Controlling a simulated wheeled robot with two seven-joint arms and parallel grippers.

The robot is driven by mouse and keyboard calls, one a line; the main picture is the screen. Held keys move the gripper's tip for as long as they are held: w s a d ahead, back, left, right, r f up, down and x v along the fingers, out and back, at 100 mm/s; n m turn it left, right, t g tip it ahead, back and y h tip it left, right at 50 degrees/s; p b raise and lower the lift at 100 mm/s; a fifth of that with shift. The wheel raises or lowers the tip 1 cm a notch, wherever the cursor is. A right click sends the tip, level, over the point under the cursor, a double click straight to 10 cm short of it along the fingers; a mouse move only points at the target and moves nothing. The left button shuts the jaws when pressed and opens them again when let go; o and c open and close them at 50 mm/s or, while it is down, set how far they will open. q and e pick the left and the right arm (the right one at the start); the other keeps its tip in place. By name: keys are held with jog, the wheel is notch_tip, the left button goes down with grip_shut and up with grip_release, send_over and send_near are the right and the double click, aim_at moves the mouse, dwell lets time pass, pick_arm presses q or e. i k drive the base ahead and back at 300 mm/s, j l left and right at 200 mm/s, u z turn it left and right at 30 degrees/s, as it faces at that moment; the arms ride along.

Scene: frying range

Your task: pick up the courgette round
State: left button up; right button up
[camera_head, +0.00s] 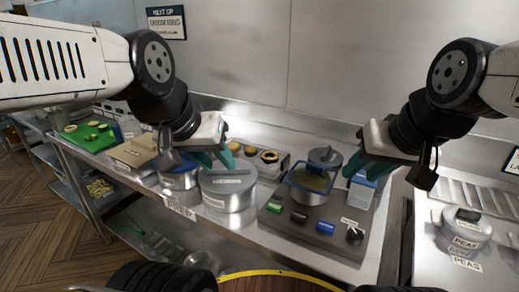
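Several small round pieces lie in two places, and I cannot tell for sure which is the courgette round. Pale rounds (70,128) lie on a green board (98,143) at the far left. Other rounds, one a dark-edged piece (270,156), sit on a tray (283,163) at the back middle. My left gripper (215,158), with teal fingertips, hangs above the lidded pot, left of the tray, its fingers apart and empty. My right gripper (368,168) hangs over the right end of the counter, its fingers apart and empty.
A lidded steel pot (228,190) stands mid-counter. A blue-rimmed pan (177,176) is left of it. A brown board (133,152) lies by the green one. A pot labelled peas (467,228) is right.

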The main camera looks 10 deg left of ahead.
aim_at(250, 151)
jog(key=i+j+z, duration=0.1)
jog(key=j+z, duration=1.15)
jog(key=j, duration=0.2)
jog(key=k+l, duration=0.05)
